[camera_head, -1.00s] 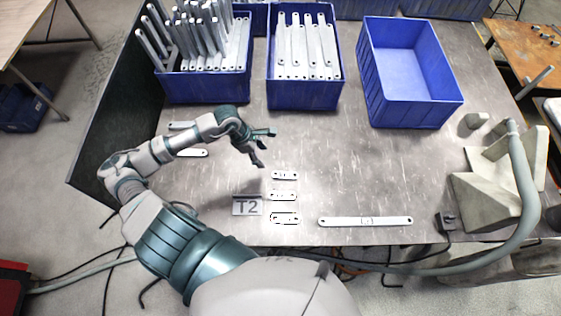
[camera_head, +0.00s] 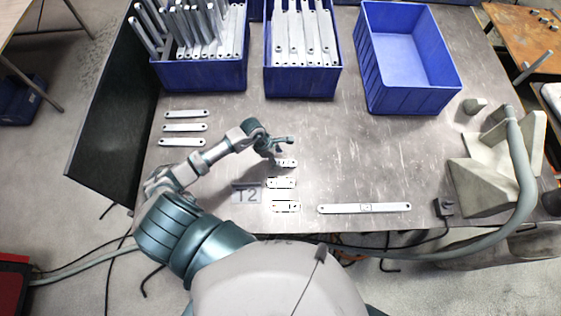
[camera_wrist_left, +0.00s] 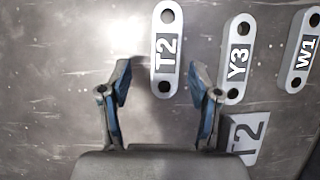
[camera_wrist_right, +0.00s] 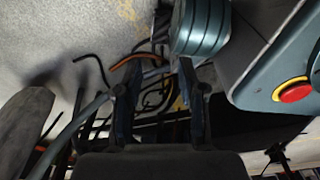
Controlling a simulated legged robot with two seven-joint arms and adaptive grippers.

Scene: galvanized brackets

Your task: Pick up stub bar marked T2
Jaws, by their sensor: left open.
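The stub bar marked T2 (camera_wrist_left: 166,52) is a short pale metal bar with rounded ends and a hole near each end. In the left wrist view it lies just beyond and between the open fingertips of my left gripper (camera_wrist_left: 160,78). In the head view my left gripper (camera_head: 281,146) hovers over the far end of the stub bar column and partly covers the T2 bar (camera_head: 288,163). Stub bars marked Y3 (camera_wrist_left: 237,62) and W1 (camera_wrist_left: 300,52) lie beside it. My right gripper (camera_wrist_right: 160,75) is open and empty, away from the table.
A T2 plate (camera_head: 246,194) lies left of the stub bars. A long bar (camera_head: 340,209) lies to the right; three bars (camera_head: 185,127) lie at left. Two blue bins (camera_head: 200,76) (camera_head: 302,84) hold bars; another (camera_head: 415,101) is empty. A grey fixture (camera_head: 492,180) stands at right.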

